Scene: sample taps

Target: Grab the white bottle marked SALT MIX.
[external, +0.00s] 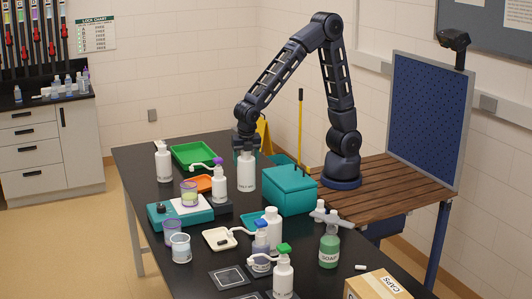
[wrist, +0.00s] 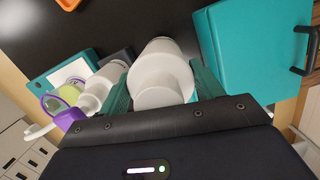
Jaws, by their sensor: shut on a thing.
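A white bottle (external: 246,173) stands upright below my gripper (external: 245,148), left of the teal box. Its small dark label marking is too small to read with certainty. My gripper points down and is shut on this bottle near its top. In the wrist view the bottle (wrist: 162,70) sits between the two green fingers of my gripper (wrist: 163,88). I cannot tell whether its base touches the black table. Another white bottle (external: 163,165) with small dark print stands at the far left of the table.
A teal box (external: 290,190) is close on the right. A purple-topped pump bottle (external: 219,186) and a teal scale (external: 181,216) are on the left. A green tray (external: 192,153) lies behind.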

